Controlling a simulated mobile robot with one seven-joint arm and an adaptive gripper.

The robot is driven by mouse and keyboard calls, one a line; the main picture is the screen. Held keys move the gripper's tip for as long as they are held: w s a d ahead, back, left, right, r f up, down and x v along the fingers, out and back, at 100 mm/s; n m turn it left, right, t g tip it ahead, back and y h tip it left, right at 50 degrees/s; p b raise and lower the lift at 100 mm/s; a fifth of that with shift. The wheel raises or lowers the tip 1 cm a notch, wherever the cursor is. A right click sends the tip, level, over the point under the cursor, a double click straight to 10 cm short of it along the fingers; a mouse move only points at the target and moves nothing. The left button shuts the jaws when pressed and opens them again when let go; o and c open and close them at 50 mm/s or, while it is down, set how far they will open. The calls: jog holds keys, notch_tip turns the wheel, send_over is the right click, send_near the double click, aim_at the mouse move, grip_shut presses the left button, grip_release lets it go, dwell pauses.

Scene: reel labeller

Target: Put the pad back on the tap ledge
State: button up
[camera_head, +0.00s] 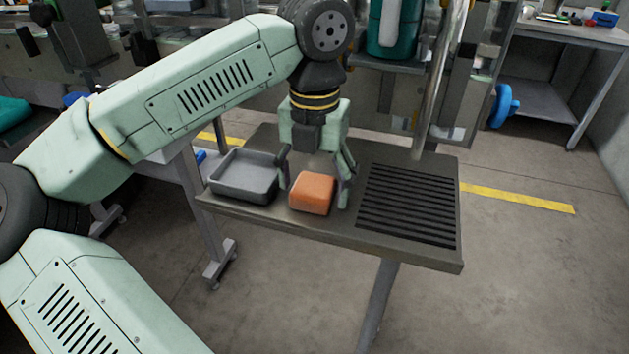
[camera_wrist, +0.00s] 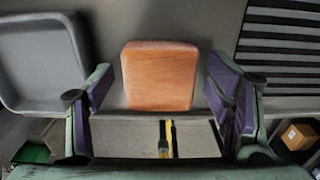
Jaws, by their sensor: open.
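The orange pad (camera_head: 312,193) rests on a dark ledge (camera_head: 300,222), between a grey tray and a black slatted grate. My gripper (camera_head: 316,183) is open and points down over the pad, with one finger at the pad's left and one at its right. In the wrist view the pad (camera_wrist: 160,75) lies ahead, centred between the purple-lined fingers of my gripper (camera_wrist: 161,95), with gaps on both sides. I cannot tell exactly how far the fingertips are above the ledge.
The grey tray (camera_head: 246,175) looks empty and stands left of the pad. The black grate (camera_head: 408,203) fills the ledge's right part. A metal pole (camera_head: 432,100) rises behind the ledge. The ledge's front edge is close to the pad. Open floor lies in front.

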aim_at(315, 183)
notch_tip(315, 183, up, 12)
jog(key=b, duration=0.1)
jog(key=shift+f, duration=0.15)
dwell(0.6)
